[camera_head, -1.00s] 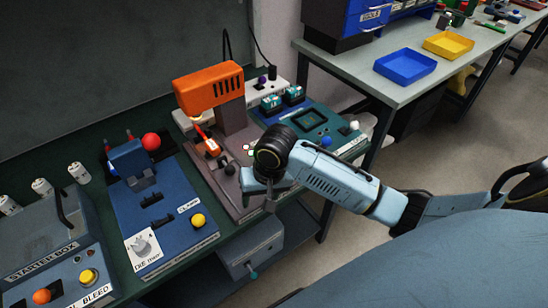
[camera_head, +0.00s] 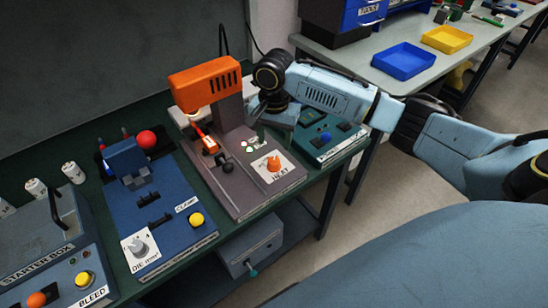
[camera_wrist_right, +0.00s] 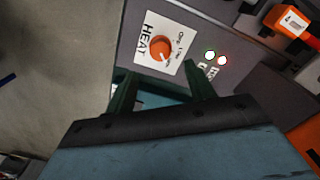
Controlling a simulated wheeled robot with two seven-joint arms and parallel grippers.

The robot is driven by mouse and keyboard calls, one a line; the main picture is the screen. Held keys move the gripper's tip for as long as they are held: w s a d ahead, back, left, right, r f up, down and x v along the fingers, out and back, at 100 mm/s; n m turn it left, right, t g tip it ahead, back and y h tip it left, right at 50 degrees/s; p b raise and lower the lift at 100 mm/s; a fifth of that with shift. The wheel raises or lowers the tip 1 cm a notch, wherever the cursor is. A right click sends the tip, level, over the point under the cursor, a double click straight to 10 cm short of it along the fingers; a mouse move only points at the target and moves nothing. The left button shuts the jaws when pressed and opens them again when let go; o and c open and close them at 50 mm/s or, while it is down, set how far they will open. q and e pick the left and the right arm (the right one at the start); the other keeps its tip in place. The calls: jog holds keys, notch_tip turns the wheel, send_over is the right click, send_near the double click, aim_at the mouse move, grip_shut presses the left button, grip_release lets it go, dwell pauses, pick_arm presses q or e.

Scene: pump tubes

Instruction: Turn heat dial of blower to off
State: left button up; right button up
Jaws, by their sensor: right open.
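The blower has an orange head (camera_head: 205,83) on a grey post above a grey-brown base. Its orange heat dial (camera_head: 273,163) sits on a white HEAT plate at the base's front right corner. In the right wrist view the dial (camera_wrist_right: 160,48) shows beyond the fingertips, with small setting marks beside it; its exact setting is too small to read. My right gripper (camera_wrist_right: 160,76) is open and empty, with its two dark green fingers apart and short of the dial. In the head view it hangs behind the dial, above the base. My left gripper is out of view.
Two small lit lamps (camera_wrist_right: 216,57) are beside the HEAT plate. A blue clamp unit (camera_head: 160,215) and the starter box (camera_head: 40,250) stand to the left. A teal unit (camera_head: 325,145) is at the right, partly behind my arm. The bench front is free.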

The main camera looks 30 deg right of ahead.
aim_at(274, 160)
notch_tip(274, 160, down, 7)
jog(key=shift+f+b, duration=0.2)
jog(key=shift+b, duration=0.35)
